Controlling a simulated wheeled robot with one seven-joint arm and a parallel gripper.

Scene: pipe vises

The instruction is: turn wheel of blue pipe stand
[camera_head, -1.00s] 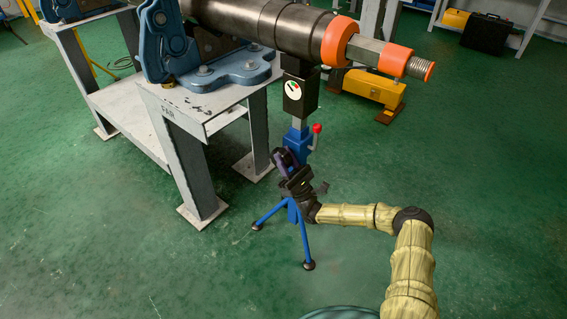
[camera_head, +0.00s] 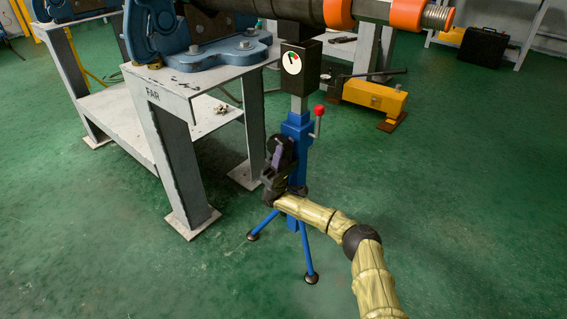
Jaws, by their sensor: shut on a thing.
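The blue pipe stand (camera_head: 295,130) stands upright on the floor on splayed blue legs, just right of the grey table. Its head is a dark box with a round white dial (camera_head: 292,62). A lever with a red knob (camera_head: 319,110) sticks up at its right side. The dark wheel (camera_head: 281,148) is at the left side of the stand, partly hidden. My gripper (camera_head: 276,163) is at the wheel and is shut on it. A purple part shows there; the fingertips are hard to tell from the dark wheel.
A grey table marked FAR (camera_head: 165,95) stands at left with blue vise parts (camera_head: 205,55) on top. A dark pipe (camera_head: 290,10) with an orange collar (camera_head: 338,14) runs overhead. A yellow box (camera_head: 375,97) lies behind at right. The green floor in front is clear.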

